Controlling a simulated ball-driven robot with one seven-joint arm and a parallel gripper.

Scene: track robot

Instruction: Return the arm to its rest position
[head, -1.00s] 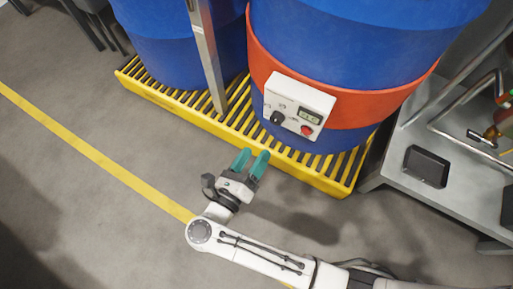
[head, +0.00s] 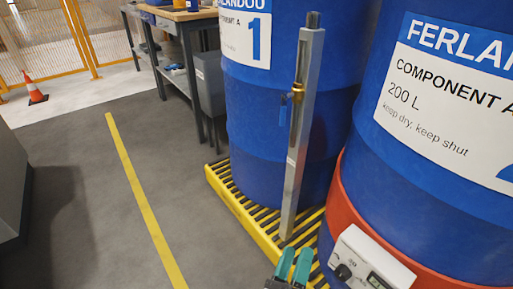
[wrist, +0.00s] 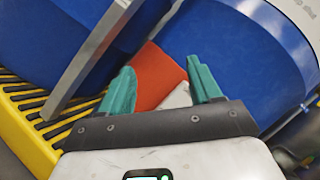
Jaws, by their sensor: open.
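My gripper (head: 291,266) shows at the bottom edge of the head view, with its teal fingers pointing up. In the wrist view my gripper (wrist: 163,92) has its two fingers spread apart with nothing between them. Beyond the fingers are the orange heater band (wrist: 160,78) and blue drum (wrist: 235,60). The rest of my arm is below the head view's edge and hidden.
Two blue drums (head: 290,100) (head: 440,165) stand on a yellow spill pallet (head: 238,200). A grey metal post (head: 300,130) rises before them. A control box (head: 368,262) is on the orange band (head: 338,205). Grey floor (head: 75,170) lies clear at left, near a yellow line (head: 140,195).

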